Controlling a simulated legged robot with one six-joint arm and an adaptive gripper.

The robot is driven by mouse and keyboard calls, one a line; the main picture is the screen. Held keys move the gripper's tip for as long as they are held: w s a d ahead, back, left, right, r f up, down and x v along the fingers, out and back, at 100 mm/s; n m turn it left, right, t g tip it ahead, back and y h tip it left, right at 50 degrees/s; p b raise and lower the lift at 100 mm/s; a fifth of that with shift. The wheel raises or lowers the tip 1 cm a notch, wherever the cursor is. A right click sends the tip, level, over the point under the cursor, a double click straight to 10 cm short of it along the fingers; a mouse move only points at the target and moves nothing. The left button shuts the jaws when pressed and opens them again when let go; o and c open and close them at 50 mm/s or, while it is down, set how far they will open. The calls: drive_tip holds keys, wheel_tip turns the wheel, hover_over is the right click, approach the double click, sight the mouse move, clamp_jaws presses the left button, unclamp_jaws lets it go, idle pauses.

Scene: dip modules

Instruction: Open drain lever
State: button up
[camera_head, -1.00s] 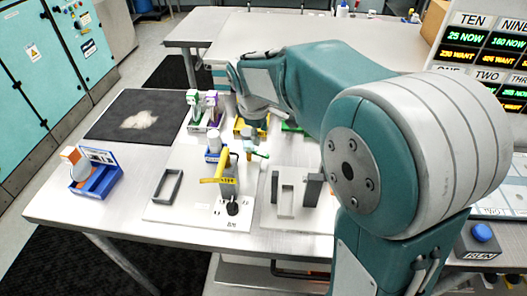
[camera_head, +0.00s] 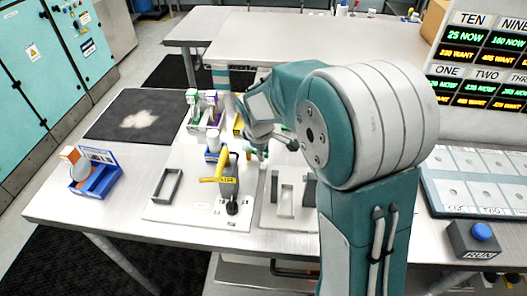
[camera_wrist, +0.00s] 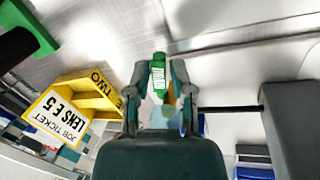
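A green lever tag with white lettering (camera_wrist: 158,76) shows between my fingertips in the wrist view; the lettering is too small to read surely. The lever's base and pivot are hidden by my gripper and arm. A yellow lettered handle (camera_head: 217,180) sits on the same fixture.
A yellow bin with a job ticket (camera_wrist: 85,105) is left of my gripper in the wrist view. The blue tray (camera_head: 98,180) is at the far left.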

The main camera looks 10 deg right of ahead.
clamp_jaws()
drive_tip(key=shift+w+d+n, duration=0.15)
drive_tip(key=shift+w+n, duration=0.15)
drive_tip(key=shift+n, duration=0.6)
drive_tip(key=o, duration=0.7)
unclamp_jaws()
drive_tip(key=v, duration=1.1)
drive_tip(key=shift+s+r, duration=0.2)
drive_tip(key=shift+r, duration=0.2)
drive_tip(key=shift+d, duration=0.1)
